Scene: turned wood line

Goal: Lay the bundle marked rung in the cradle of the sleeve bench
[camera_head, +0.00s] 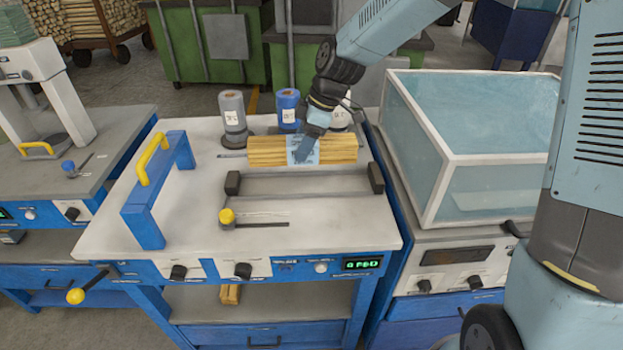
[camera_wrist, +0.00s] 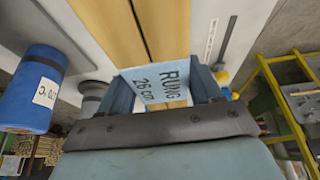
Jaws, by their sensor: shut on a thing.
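The bundle (camera_head: 265,152) is a set of pale wooden rods with a blue band. In the wrist view its band reads RUNG 26 cm, and the rods (camera_wrist: 150,35) run away from my gripper. My gripper (camera_head: 307,153) is shut on it at the band; the fingers (camera_wrist: 162,90) stand on both sides of the label. The sleeve bench (camera_head: 190,215) has a white top and blue front. Its cradle (camera_head: 290,186) is a grey recess between two black end blocks. The bundle is level, roughly parallel to the cradle, and shows just behind or above it; its height is unclear.
Sleeve rolls stand at the bench's back: grey (camera_head: 233,115), blue (camera_head: 287,108) and a partly hidden one. A blue frame with a yellow handle (camera_head: 153,158) stands left. A yellow-knobbed lever (camera_head: 227,216) lies in front. A glass-sided tank (camera_head: 470,130) is close on the right.

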